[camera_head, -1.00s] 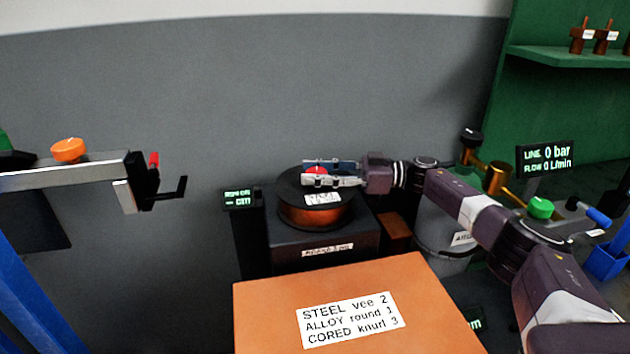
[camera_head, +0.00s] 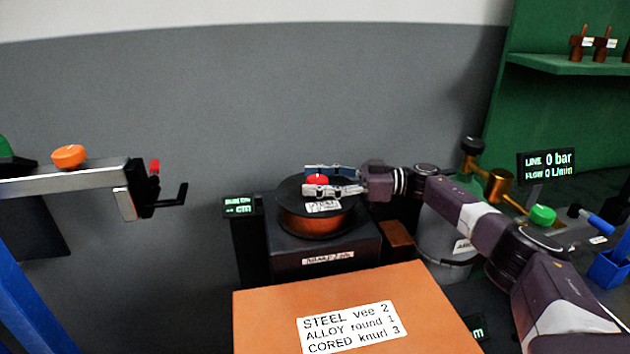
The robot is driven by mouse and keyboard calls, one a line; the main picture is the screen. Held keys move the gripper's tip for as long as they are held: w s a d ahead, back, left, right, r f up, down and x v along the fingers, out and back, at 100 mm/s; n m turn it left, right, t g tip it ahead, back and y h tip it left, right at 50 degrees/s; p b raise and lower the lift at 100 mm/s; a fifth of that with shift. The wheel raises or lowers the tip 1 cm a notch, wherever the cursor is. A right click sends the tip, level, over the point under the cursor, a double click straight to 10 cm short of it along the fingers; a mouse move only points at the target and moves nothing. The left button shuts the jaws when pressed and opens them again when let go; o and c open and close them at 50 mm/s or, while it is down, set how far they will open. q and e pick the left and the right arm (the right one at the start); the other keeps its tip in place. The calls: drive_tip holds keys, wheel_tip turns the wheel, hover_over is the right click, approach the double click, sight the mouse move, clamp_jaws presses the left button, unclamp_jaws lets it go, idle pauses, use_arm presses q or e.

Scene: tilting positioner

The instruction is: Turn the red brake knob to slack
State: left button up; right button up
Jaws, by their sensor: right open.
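The red brake knob (camera_head: 317,179) sits on top of a black-flanged spool (camera_head: 316,216) with copper-coloured winding. The spool stands on a dark box (camera_head: 325,262) with a white label. My right gripper (camera_head: 318,181) reaches in from the right, low over the spool. Its two fingers are apart, one on the far side and one on the near side of the knob. The near finger hides part of the knob, and I cannot tell whether either finger touches it. My left gripper is not in view.
An orange-brown box (camera_head: 270,315) with a wire list label stands in front. A small display (camera_head: 238,207) is left of the spool. A clamp arm with an orange knob (camera_head: 69,156) juts in from the left. A gauge display (camera_head: 547,163) and green knob (camera_head: 542,214) are at right.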

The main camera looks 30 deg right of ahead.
drive_tip(key=v, duration=0.7)
drive_tip(key=shift+d, duration=0.2)
